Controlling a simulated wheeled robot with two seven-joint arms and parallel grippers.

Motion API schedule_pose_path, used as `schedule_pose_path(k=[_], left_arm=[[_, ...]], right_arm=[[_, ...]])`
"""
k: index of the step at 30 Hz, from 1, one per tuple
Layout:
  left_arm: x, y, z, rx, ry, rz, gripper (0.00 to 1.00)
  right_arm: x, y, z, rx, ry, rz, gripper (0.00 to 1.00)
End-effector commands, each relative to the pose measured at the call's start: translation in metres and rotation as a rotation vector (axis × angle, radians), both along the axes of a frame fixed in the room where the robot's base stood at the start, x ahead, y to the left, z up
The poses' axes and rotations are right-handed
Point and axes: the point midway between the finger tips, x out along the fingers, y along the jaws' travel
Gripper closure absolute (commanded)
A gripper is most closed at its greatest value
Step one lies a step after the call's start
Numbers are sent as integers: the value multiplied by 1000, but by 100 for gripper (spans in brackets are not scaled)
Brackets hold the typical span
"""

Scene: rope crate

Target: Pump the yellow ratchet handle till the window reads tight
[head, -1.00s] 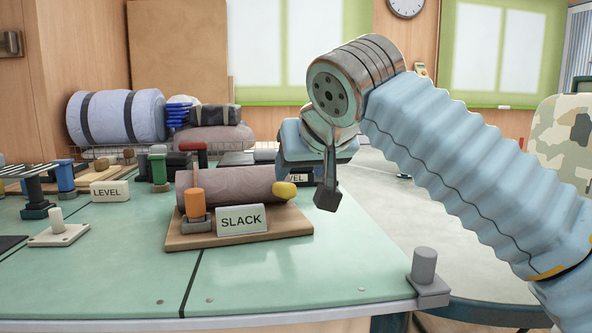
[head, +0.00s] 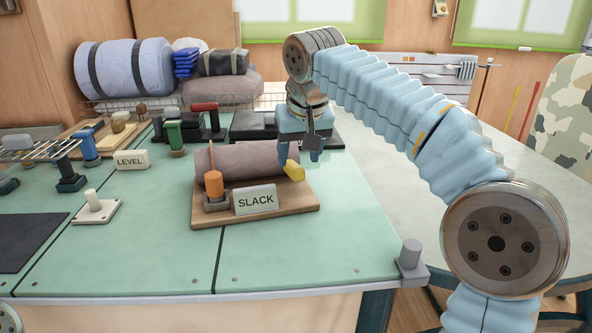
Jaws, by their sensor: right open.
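The yellow ratchet handle (head: 294,171) sticks out at the right end of a mauve roll (head: 240,160) on a wooden board (head: 288,205). A white window block (head: 256,200) in front of the roll reads SLACK. An orange peg (head: 213,185) stands at the board's left. My right gripper (head: 300,158) points down with open fingers at the handle's upper end. I cannot tell whether the fingers touch the handle or are just behind it. My left gripper is out of view.
A LEVEL block (head: 131,160) and a white base with a peg (head: 96,207) stand to the left. Green and red-handled tools stand behind. A wire basket (head: 130,103) holds rolled bedding at the back. A grey post (head: 410,257) is at the front right corner. The front tabletop is clear.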

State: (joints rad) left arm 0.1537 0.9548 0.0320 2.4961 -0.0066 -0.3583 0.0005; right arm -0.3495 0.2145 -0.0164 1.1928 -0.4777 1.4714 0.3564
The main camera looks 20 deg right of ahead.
Motion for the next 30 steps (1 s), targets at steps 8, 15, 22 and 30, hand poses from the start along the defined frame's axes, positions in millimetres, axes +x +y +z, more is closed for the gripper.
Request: schedule_pose_path(k=[8,15,22,30], left_arm=[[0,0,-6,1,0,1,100],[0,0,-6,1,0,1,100],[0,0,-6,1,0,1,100],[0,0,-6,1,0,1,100]], right_arm=[[19,-2,-48,0,0,0,43],[24,-3,-58,1,-2,0,43],[24,-3,-58,0,-2,0,47],[24,-3,-58,0,-2,0,88]])
